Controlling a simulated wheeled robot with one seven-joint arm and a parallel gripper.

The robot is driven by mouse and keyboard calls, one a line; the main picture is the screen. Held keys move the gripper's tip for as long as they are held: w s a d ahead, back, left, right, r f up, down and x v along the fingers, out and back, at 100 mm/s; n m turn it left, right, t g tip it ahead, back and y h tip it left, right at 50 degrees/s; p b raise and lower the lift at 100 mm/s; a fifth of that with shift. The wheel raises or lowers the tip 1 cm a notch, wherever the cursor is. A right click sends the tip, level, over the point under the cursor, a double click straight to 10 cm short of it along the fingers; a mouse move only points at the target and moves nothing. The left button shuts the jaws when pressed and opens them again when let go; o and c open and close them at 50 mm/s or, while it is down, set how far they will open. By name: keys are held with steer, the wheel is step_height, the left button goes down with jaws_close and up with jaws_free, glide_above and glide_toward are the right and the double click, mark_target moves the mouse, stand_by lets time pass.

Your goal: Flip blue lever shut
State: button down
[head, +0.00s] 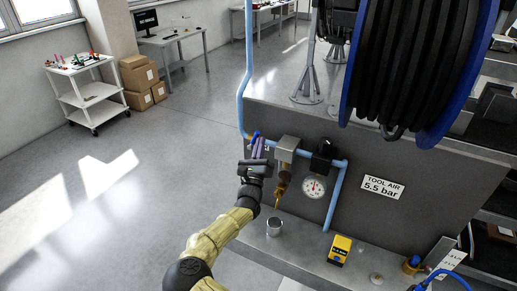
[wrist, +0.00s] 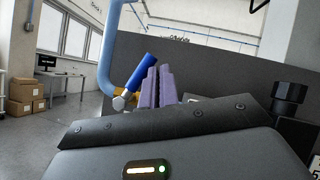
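The blue lever (wrist: 139,74) sits on a brass valve (wrist: 123,101) in the light blue pipe (wrist: 116,45). In the wrist view it slants up to the right from the valve. In the head view the lever (head: 254,136) shows as a small blue piece just above my fingertips. My gripper (head: 259,145) has purple fingers, which also show in the wrist view (wrist: 160,76). They look closed together with nothing between them. The lever is just left of them, its lower part close beside or behind the left finger; I cannot tell whether they touch.
Right of my gripper are a grey regulator box (head: 287,148), a pressure gauge (head: 314,187) and a "TOOL AIR 5.5 bar" sign (head: 382,187). A metal cup (head: 274,227) and a yellow device (head: 340,249) stand on the ledge below. A hose reel (head: 415,60) hangs above.

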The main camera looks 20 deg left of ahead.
steer(key=shift+w+a+r, duration=0.2)
steer(key=shift+a+r, duration=0.45)
steer(key=shift+a, duration=0.25)
steer(key=shift+d+p, duration=0.1)
steer(key=shift+p, duration=0.25)
steer(key=shift+d, duration=0.3)
steer(key=s+d+b, duration=0.1)
steer(key=s+d, duration=0.5)
steer(key=s, duration=0.4)
steer(key=shift+s+d+f, duration=0.35)
steer(key=shift+d+f, duration=0.05)
